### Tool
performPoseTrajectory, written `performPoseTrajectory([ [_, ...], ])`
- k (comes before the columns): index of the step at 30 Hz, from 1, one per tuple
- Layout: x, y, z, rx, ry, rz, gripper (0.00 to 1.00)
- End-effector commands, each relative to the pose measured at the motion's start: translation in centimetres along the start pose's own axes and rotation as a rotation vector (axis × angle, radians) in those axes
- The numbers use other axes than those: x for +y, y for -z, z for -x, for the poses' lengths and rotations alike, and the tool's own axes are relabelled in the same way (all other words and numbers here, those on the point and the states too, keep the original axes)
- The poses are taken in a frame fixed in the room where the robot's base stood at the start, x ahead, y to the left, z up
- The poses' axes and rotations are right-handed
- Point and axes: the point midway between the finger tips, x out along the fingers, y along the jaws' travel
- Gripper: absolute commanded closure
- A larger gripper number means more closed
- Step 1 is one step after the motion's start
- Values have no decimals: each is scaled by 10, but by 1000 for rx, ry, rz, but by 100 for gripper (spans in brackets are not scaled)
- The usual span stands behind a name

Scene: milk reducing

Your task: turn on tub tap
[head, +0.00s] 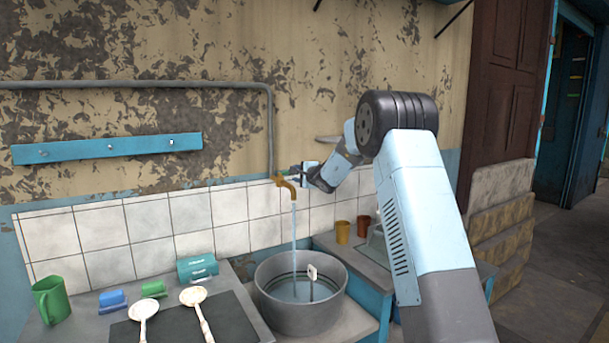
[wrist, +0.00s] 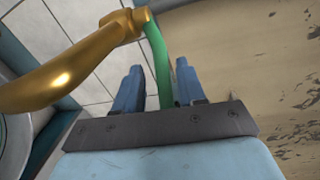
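The brass tap (head: 288,184) sticks out from the tiled wall at the end of a pipe. A thin stream of water (head: 294,235) runs from its spout into the grey metal tub (head: 283,317) below. My gripper (head: 297,172) is at the tap's top. In the wrist view the golden tap body (wrist: 75,72) is at the left, and its green handle (wrist: 156,60) runs between the two blue fingers of my gripper (wrist: 160,72). The fingers stand apart on either side of the handle, with a gap visible to the right finger.
A counter left of the tub holds a green mug (head: 51,301), a teal box (head: 197,268) and two pale ladles (head: 193,296). Orange (head: 342,232) and brown (head: 363,226) cups stand to the right. A blue hook rail (head: 108,148) is on the wall.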

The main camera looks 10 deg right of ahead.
Motion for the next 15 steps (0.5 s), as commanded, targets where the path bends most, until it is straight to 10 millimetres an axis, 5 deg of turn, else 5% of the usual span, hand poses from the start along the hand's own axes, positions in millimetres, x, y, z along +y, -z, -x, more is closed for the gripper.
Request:
performPoseTrajectory([
  [8,-2,3,6,3,3,1,60],
  [15,-3,2,40,3,3,1,60],
])
